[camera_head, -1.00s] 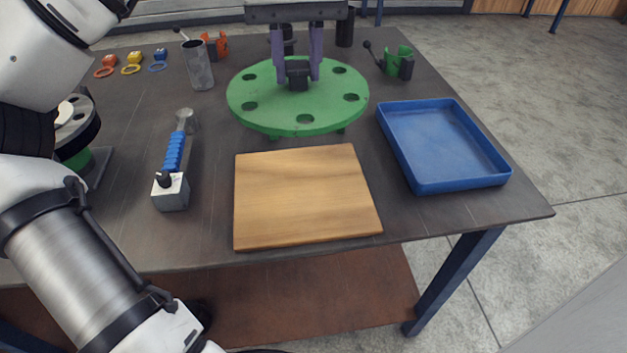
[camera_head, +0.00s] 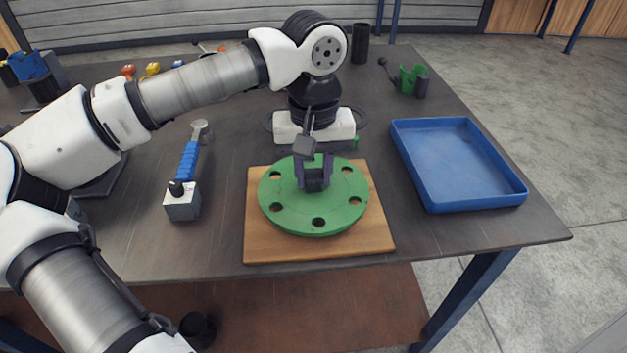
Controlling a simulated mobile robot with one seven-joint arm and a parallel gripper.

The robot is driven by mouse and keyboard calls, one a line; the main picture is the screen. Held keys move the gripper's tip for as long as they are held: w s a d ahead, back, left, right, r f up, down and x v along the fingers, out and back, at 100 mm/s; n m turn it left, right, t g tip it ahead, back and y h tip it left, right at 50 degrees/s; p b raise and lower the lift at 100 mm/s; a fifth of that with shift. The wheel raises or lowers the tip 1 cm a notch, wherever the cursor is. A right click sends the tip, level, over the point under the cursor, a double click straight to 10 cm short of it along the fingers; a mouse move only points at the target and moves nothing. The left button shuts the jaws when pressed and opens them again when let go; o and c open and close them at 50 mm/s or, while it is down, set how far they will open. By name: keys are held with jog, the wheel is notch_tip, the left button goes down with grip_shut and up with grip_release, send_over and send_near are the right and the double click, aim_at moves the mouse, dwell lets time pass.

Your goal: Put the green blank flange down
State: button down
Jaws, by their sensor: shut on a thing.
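The green blank flange (camera_head: 313,212) is a round disc with several bolt holes and a dark block-like handle (camera_head: 313,181) at its middle. It is over the wooden board (camera_head: 266,246), roughly level, and covers most of it. I cannot tell whether it touches the board or hovers just above. My gripper (camera_head: 314,172) comes from above and behind, with its purple fingers shut on the handle. The flange hides the middle of the board.
A blue tray (camera_head: 464,203) stands to the right of the board. A blue-handled tool with a metal block (camera_head: 182,205) lies to the left. A green clamp-like piece (camera_head: 409,80) is at the back right. Bare table lies between board and tray.

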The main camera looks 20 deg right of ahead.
aim_at(313, 174)
jog(key=shift+f, duration=1.25)
jog(key=shift+f, duration=0.15)
jog(key=c, duration=1.1)
grip_release()
notch_tip(313, 174, up, 12)
jog(key=shift+r, duration=0.15)
